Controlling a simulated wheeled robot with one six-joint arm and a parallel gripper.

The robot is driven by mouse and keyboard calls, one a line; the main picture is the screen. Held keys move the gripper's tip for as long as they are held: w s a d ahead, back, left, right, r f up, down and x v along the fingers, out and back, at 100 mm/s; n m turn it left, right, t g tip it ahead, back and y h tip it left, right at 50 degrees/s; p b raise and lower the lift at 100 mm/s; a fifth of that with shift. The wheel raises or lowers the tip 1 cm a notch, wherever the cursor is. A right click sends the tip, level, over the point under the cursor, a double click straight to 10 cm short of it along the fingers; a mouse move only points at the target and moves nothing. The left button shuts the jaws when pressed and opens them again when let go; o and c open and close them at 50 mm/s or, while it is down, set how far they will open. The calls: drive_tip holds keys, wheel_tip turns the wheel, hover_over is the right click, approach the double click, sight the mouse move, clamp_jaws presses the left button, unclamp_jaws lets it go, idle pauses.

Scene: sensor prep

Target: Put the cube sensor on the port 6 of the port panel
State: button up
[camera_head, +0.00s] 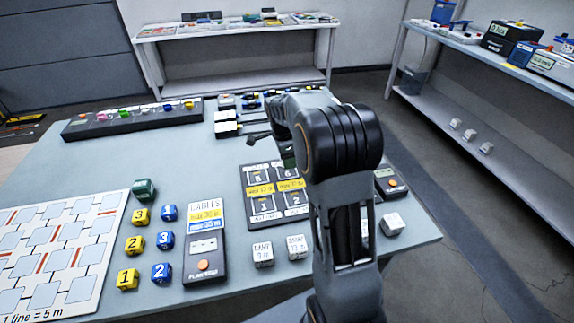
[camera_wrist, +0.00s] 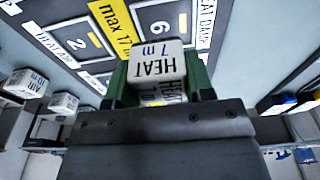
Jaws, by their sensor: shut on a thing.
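The cube sensor (camera_wrist: 158,62), white and marked HEAT 7 m, is held between the green fingers of my gripper (camera_wrist: 158,80) in the wrist view. The dark port panel (camera_head: 264,217) lies on the table, with numbered ports and yellow strips. Port 6 (camera_head: 290,172) is at its upper right in the head view, close by my gripper (camera_head: 287,158). In the wrist view, port 6 (camera_wrist: 165,27) shows just beyond the cube. The cube's underside and its height above the panel cannot be seen. My arm hides the cube and the panel's right side in the head view.
Two white DAMP cubes (camera_head: 262,254) (camera_head: 297,247) stand in front of the panel. Another pale cube (camera_head: 392,224) is near the table's right edge. The cables box (camera_head: 206,245), yellow and blue numbered cubes (camera_head: 134,244), and a white grid board (camera_head: 60,255) lie to the left.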

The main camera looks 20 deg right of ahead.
sight(287, 172)
drive_tip(key=shift+w+d+f, duration=0.1)
drive_tip(key=shift+w+f, duration=0.4)
drive_tip(key=shift+f, duration=1.6)
drive_tip(key=shift+f+b, duration=0.15)
drive_tip(key=shift+b, duration=0.15)
drive_tip(key=o, duration=0.9)
